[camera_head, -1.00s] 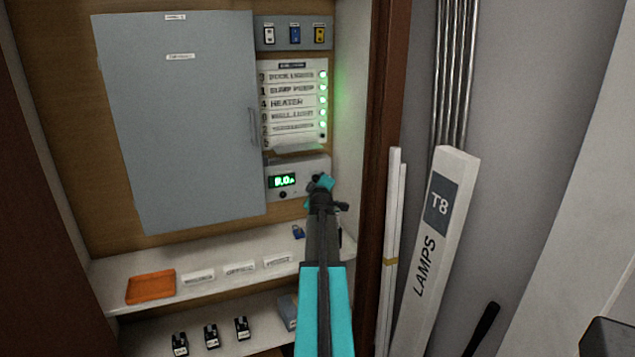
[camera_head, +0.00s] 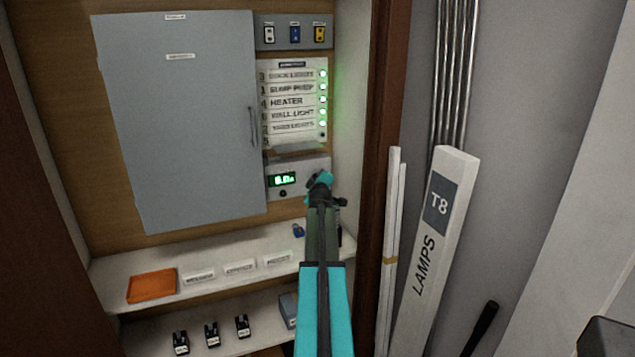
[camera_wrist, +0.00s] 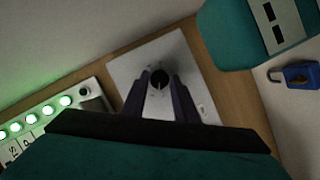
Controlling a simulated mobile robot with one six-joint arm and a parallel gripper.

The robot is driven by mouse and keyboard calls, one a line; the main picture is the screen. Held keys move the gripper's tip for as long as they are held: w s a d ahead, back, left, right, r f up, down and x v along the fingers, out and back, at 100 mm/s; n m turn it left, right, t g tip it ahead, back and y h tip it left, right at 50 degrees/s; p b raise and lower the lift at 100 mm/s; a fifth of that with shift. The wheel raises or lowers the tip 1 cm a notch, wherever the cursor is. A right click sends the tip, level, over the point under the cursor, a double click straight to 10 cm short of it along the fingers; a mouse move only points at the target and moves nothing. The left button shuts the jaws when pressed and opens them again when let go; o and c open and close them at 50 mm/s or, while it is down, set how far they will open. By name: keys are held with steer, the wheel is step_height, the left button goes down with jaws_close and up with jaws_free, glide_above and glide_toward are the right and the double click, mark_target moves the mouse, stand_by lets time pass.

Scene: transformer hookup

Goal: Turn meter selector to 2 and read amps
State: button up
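The meter (camera_head: 298,165) is a grey box on the cabinet's back wall, under the circuit label panel. Its green display (camera_head: 282,180) is lit, but its digits are too blurred to read surely. My gripper (camera_head: 318,180) is at the meter's right side and hides that part in the head view. In the wrist view, the meter plate (camera_wrist: 135,70) carries a round black selector knob (camera_wrist: 160,79). My two dark fingers (camera_wrist: 160,88) stand apart on either side of the knob. Contact with it cannot be told. Position numbers around the knob are not legible.
A label panel (camera_head: 290,103) with green lamps is above the meter, with a grey cabinet door (camera_head: 185,120) to its left. A blue padlock (camera_head: 298,230) is near the shelf below. An orange tray (camera_head: 151,286) lies farther left. A wooden post (camera_head: 384,130) stands right of my arm.

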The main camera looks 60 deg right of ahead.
steer(key=c, duration=0.5)
steer(key=shift+d+f+m+y+b, duration=0.1)
steer(key=shift+m+y+b, duration=0.25)
steer(key=shift+b, duration=0.8)
steer(key=shift+s+r+m+y+b, duration=0.1)
steer(key=shift+r+m+y+b, duration=0.2)
steer(key=shift+m+b, duration=0.75)
steer(key=o, duration=1)
